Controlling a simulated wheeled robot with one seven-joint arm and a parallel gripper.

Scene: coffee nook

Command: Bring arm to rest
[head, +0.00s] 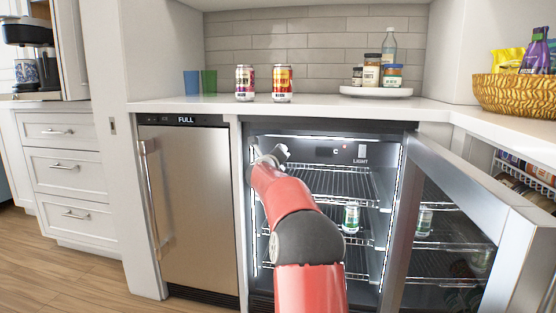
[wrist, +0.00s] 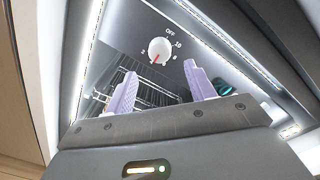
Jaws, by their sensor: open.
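My red and grey arm reaches from the bottom of the head view into the opening of the drinks fridge (head: 330,152), whose glass door stands open to the right. My gripper (head: 274,155) is at the upper left of the opening, small in the head view. In the wrist view its two lilac fingers (wrist: 162,82) are spread apart with nothing between them. Beyond them a white dial (wrist: 159,51) shows on the fridge's inside. A green and white can (head: 351,217) stands on a fridge shelf.
The open fridge door (head: 508,190) stands at the right of my arm. A closed steel-fronted appliance (head: 190,210) is at the left. The counter (head: 215,106) above holds two cans (head: 283,83), cups (head: 209,81), a tray of jars (head: 375,92) and a basket (head: 515,95). Floor shows at lower left.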

